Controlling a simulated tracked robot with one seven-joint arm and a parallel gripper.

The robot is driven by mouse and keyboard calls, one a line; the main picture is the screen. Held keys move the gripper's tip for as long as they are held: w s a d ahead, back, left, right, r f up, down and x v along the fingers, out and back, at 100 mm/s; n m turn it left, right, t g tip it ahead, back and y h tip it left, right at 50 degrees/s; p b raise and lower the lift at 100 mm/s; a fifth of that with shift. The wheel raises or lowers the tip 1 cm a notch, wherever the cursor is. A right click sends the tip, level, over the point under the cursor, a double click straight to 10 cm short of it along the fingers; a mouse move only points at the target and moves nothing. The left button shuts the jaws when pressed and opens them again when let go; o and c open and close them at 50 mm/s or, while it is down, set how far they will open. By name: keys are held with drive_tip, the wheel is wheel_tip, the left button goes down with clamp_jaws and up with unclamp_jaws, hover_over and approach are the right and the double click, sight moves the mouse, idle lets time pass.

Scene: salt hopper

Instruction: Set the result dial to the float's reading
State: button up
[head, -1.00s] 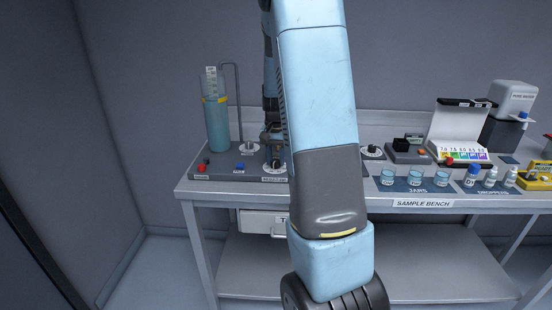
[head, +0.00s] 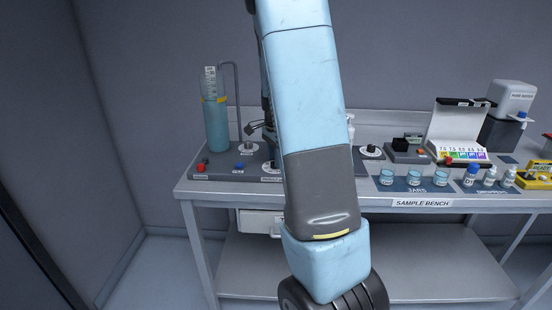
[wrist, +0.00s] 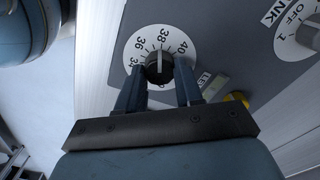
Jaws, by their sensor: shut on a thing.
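The result dial (wrist: 133,53) is a white disc with a black knob (wrist: 160,68) in the wrist view. Figures 36, 38 and 40 show around it, and the knob's white line points up, close to 38. My gripper (wrist: 159,82) is shut on the knob, one finger on each side. In the head view my arm hides the dial and most of the gripper.
Another dial (wrist: 297,35), marked OFF, is at the right of the wrist view, with a yellow button (wrist: 236,98) below. Red (head: 201,166) and blue (head: 239,166) buttons sit before the cylinder. Jars (head: 414,178) and a colour chart (head: 459,150) stand to the right.

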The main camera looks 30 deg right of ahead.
drive_tip(key=shift+s+m, duration=0.1)
drive_tip(key=shift+m, duration=0.4)
drive_tip(key=o, duration=1)
drive_tip(key=shift+o, duration=0.2)
wheel_tip(320, 180, up, 14)
drive_tip(key=shift+f, duration=0.15)
idle(0.4)
drive_tip(key=s+a+r+n+t, duration=0.2)
drive_tip(key=s+a+r+n, duration=0.1)
drive_tip(key=s+a+n, duration=0.6)
drive_tip(key=s+a+r+n+t, duration=0.3)
drive_tip(key=s+a+n, duration=0.7)
drive_tip(key=s, duration=0.6)
drive_tip(key=shift+s+r+t, duration=0.3)
drive_tip(key=shift+r, duration=0.15)
